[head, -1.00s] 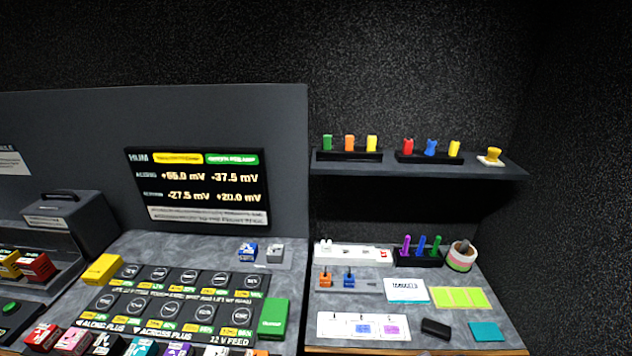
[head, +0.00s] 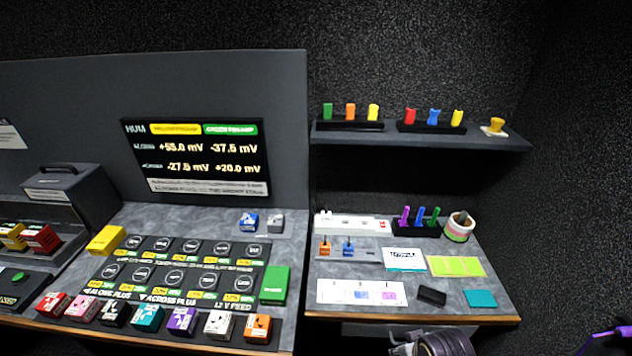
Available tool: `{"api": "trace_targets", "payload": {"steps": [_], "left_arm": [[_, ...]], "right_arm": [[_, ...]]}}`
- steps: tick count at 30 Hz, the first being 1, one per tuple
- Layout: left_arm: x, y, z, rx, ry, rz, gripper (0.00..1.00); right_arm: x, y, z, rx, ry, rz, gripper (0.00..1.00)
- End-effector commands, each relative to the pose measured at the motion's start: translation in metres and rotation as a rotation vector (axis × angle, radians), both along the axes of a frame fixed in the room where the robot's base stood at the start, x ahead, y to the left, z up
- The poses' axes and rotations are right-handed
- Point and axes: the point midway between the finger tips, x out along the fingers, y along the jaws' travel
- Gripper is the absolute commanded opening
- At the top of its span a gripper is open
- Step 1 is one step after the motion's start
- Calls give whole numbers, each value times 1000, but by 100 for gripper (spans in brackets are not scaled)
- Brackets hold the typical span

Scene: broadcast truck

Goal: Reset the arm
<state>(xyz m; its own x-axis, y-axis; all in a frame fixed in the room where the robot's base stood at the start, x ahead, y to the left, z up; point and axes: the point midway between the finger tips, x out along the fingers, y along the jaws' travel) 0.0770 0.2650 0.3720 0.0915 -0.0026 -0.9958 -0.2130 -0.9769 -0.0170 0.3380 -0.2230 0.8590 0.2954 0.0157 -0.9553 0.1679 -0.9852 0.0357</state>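No fingers of my left or right gripper can be made out in the head view. A grey metal and dark ribbed shape (head: 440,342) is cut off by the bottom edge, in front of the right counter. I cannot tell whether it is part of my arm or a thing standing there. A purple and black piece (head: 606,336) shows at the lower right edge, also cut off and unclear. The screen (head: 196,158) reads +55.0, -37.5, -27.5 and +20.0 mV.
Several coloured blocks (head: 147,317) line the front of the left counter, before a black panel (head: 178,277) of round dials. The right counter (head: 455,302) holds cards, a black block (head: 432,295) and a pen rack (head: 417,228). A shelf (head: 420,139) hangs above.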

Motion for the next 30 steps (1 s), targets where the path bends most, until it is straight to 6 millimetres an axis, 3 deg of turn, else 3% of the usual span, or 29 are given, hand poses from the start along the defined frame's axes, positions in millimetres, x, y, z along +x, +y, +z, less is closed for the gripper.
{"api": "trace_targets", "payload": {"steps": [8,17,30], "left_arm": [[2,8,-9,8,-3,-1,40],[6,22,-21,23,-7,-2,40],[9,24,-38,24,-11,-2,40]], "right_arm": [[7,-1,-62,-7,18,4,37],[9,-5,-153,-17,40,9,37],[-12,-16,-281,-32,73,18,37]]}}
